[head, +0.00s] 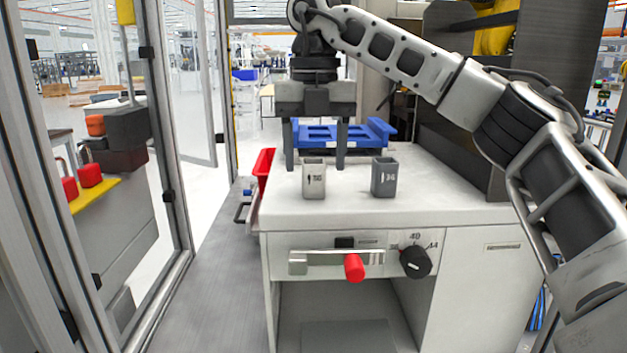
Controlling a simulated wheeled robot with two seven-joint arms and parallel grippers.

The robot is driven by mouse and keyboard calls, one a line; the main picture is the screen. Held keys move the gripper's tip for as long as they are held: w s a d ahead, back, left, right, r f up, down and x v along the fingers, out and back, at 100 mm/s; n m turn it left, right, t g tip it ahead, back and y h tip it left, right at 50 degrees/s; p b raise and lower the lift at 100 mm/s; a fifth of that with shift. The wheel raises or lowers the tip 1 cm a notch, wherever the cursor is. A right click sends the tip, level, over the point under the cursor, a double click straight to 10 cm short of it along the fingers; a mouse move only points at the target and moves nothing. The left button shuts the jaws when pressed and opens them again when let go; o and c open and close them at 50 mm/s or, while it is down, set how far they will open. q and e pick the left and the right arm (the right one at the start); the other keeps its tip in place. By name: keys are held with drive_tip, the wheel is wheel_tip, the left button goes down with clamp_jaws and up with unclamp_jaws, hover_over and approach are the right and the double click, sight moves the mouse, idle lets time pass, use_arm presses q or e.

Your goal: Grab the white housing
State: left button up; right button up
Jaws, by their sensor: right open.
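The fingers are open and hold nothing. Whether the fingertips are level with the housing in depth, or slightly behind it, I cannot tell. A darker grey housing (384,178) of similar shape stands to the right, apart from the gripper. My left gripper is out of view.
A blue tray (375,133) lies behind the housings. A red bin (264,165) hangs at the worktop's left edge. The worktop (430,202) is clear in front and to the right. A red knob (354,268) and a black dial (415,262) are on the front panel.

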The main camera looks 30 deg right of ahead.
sight(314, 172)
wheel_tip(314, 172, down, 3)
drive_tip(key=shift+a+f, duration=0.1)
drive_tip(key=shift+a, duration=0.05)
drive_tip(key=c, duration=1.1)
drive_tip(key=shift+o, duration=0.2)
